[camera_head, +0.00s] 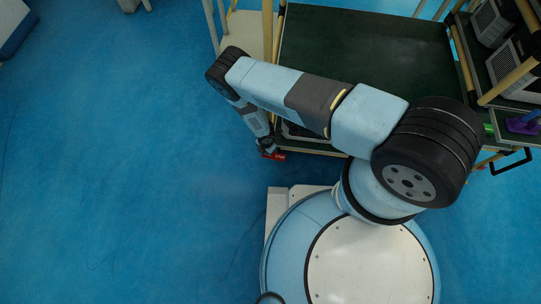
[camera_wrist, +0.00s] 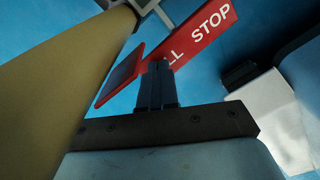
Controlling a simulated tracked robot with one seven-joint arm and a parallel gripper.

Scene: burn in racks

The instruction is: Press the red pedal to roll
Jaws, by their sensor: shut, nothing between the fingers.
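The red pedal (camera_head: 279,157) sits low at the front left corner of the dark green cart. In the wrist view it is a red plate (camera_wrist: 208,33) with white letters, "LL" and "STOP"; the letters before "LL" are hidden. A dark panel with a red edge (camera_wrist: 121,76) shows just left of the fingers. I cannot tell whether it belongs to the same pedal. My gripper (camera_head: 267,148) points down at the pedal, and its shut, empty fingers (camera_wrist: 158,70) overlap the plate's left end. I cannot tell whether they touch it.
The cart's green top (camera_head: 365,45) lies behind my arm. A tan post (camera_wrist: 70,75) runs close along the left of the fingers in the wrist view. Another rack with grey units (camera_head: 508,60) stands at the right. The blue floor (camera_head: 120,170) at left is clear.

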